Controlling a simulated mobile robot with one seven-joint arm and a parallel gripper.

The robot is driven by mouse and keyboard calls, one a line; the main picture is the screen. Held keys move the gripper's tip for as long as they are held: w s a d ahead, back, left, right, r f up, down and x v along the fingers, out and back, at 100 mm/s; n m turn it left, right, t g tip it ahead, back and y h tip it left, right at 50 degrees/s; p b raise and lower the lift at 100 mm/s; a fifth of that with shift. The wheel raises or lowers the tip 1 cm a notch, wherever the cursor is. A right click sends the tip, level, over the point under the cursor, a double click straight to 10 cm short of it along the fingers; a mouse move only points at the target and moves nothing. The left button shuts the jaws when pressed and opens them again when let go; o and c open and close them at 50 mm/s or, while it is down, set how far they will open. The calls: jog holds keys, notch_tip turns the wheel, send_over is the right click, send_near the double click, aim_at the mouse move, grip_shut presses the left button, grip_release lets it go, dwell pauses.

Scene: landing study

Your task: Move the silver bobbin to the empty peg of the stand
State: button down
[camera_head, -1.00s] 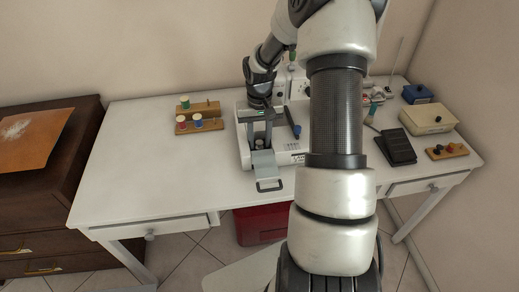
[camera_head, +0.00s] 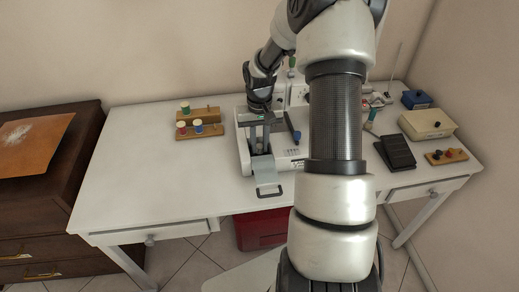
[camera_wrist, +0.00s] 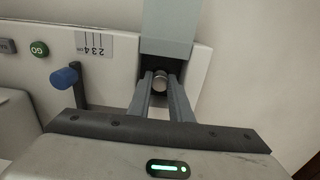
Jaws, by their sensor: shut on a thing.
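The silver bobbin (camera_wrist: 160,82) shows end-on between my fingertips in the wrist view, in a dark opening under a grey-blue part of the white machine (camera_wrist: 110,75). My gripper (camera_wrist: 160,88) is shut on it. In the head view my gripper (camera_head: 259,147) points down into the machine (camera_head: 243,150), behind its grey flap (camera_head: 266,178); the bobbin is small and hard to make out there. The wooden stand (camera_head: 212,132) is left of the machine. It bears green, red and blue spools; a bare peg (camera_head: 208,109) shows on its back row.
A blue-knobbed lever (camera_wrist: 65,77) and a green GO button (camera_wrist: 39,48) are near my gripper. A black pedal (camera_head: 396,152), a cream box (camera_head: 428,123) and a small wooden board (camera_head: 446,156) are at the right. The table's left part is clear.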

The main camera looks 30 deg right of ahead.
jog(key=shift+r+p, duration=1.35)
jog(key=shift+r, duration=0.75)
